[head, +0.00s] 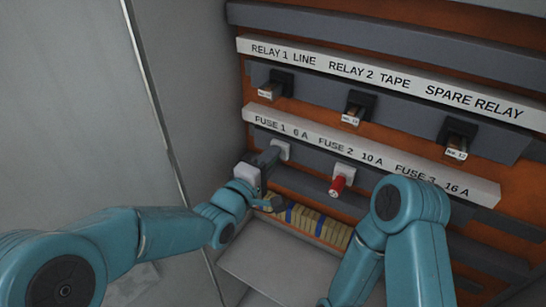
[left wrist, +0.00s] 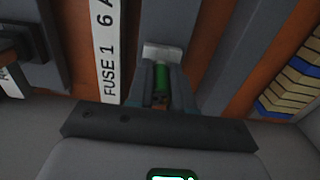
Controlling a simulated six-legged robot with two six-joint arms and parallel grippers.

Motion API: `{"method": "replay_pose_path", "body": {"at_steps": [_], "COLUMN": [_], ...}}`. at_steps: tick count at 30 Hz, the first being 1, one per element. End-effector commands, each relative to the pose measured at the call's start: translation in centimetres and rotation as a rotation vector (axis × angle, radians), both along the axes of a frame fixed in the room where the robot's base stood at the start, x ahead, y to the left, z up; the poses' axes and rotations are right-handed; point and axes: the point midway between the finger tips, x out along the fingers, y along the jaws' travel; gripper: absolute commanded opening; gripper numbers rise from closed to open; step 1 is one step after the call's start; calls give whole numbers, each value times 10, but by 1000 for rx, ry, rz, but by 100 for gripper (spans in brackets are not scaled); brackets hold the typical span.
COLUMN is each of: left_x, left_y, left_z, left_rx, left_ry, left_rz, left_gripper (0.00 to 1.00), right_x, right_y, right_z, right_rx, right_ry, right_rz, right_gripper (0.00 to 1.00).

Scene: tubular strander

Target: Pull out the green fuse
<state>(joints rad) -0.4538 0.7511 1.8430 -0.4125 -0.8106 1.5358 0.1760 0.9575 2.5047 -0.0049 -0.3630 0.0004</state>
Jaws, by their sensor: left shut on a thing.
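The green fuse (left wrist: 162,76) shows in the left wrist view between the two fingers of my left gripper (left wrist: 163,84). The gripper is shut on it. The fuse's far end is at a pale socket (left wrist: 162,52) beside the FUSE 1 6 A label; I cannot tell how deep it sits. In the head view my left gripper (head: 268,158) reaches the white FUSE 1 socket (head: 281,148) and hides the fuse. My right arm is at the lower right, and its gripper does not show.
A red fuse (head: 337,186) sits in the FUSE 2 socket (head: 344,172), right of my left gripper. Relays (head: 353,111) stand in the row above the white fuse label strip (head: 365,153). A row of yellow and blue terminals (head: 305,220) lies below. A grey cabinet wall (head: 195,90) is at left.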

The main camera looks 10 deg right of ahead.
Motion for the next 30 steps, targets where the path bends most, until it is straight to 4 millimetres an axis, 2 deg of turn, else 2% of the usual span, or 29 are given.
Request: {"method": "replay_pose_path", "body": {"at_steps": [30], "left_x": [-27], "left_y": [28], "left_z": [-1], "left_rx": [0], "left_ry": [0], "left_rz": [1], "left_gripper": [0], "right_x": [0], "right_y": [0], "right_z": [-16], "right_rx": [0], "right_ry": [0], "right_rz": [0], "right_gripper": [43]}}
